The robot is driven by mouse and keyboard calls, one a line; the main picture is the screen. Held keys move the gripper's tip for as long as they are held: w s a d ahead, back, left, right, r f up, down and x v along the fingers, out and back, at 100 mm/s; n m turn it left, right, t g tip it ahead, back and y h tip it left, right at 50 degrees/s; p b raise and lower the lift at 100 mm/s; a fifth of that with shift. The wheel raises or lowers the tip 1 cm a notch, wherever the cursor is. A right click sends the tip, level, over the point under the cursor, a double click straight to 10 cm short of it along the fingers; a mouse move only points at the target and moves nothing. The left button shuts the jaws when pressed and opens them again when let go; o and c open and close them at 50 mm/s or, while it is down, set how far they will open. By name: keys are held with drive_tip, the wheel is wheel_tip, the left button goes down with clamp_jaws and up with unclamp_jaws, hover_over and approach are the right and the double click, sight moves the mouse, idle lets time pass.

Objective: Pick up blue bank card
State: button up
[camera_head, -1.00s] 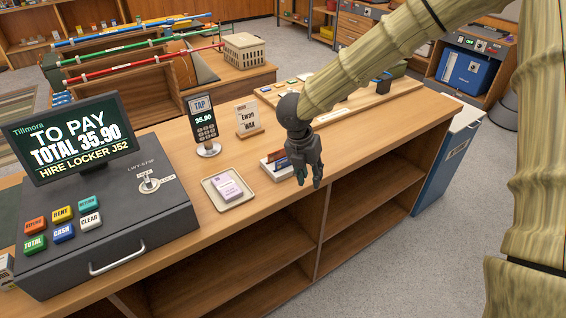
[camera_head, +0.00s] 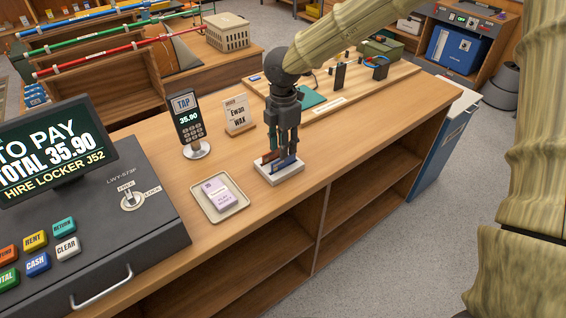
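A blue bank card (camera_head: 287,163) stands in a small white card holder (camera_head: 283,177) near the front edge of the wooden counter. A red card (camera_head: 268,157) stands beside it on the left. My gripper (camera_head: 282,148) points straight down just above the holder. Its fingers are apart, with their tips close to the tops of the cards. Whether a fingertip touches the blue card cannot be told, and the fingers partly hide the cards.
A card reader (camera_head: 188,122) and a name sign (camera_head: 239,115) stand behind and left of the holder. A tray (camera_head: 207,209) with a pad lies to its left, beside the till (camera_head: 125,225). A board with several items (camera_head: 340,95) lies behind. The counter front right of the holder is clear.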

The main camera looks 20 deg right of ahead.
sight(279, 165)
drive_tip(key=shift+s+d+f, duration=0.1)
drive_tip(key=shift+s+f, duration=0.15)
drive_tip(key=shift+s, duration=0.15)
wheel_tip(279, 165, down, 3)
drive_tip(key=shift+w+f+p, duration=0.15)
drive_tip(key=shift+p, duration=0.65)
drive_tip(key=shift+f, duration=0.55)
clamp_jaws()
